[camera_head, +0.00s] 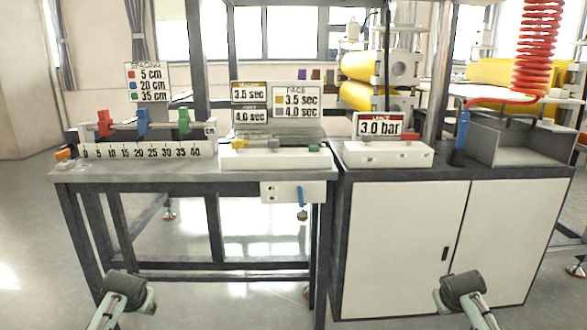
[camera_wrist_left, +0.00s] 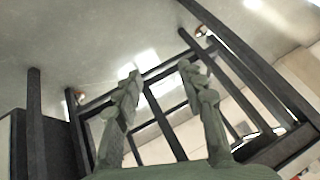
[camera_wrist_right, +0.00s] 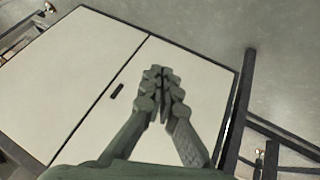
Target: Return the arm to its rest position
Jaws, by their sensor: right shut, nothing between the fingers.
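My left gripper (camera_wrist_left: 158,80) is open and empty in the left wrist view, its two green-grey fingers spread apart with the dark table legs and floor behind them. My right gripper (camera_wrist_right: 160,78) is shut and empty in the right wrist view, its fingertips together in front of the white cabinet doors. In the head view my two arms come in at the bottom edge, the left arm (camera_head: 125,294) at lower left and the right arm (camera_head: 465,292) at lower right. Both are low, in front of the bench and apart from it. The fingertips are hidden in the head view.
The dark-framed table (camera_head: 75,172) carries a spacing ruler (camera_head: 150,150) with red, blue and green sliders. A white cabinet (camera_head: 400,250) stands to the right, with a pressure panel (camera_head: 387,154) on top. A red coiled hose (camera_head: 536,50) hangs at upper right. Floor at left is clear.

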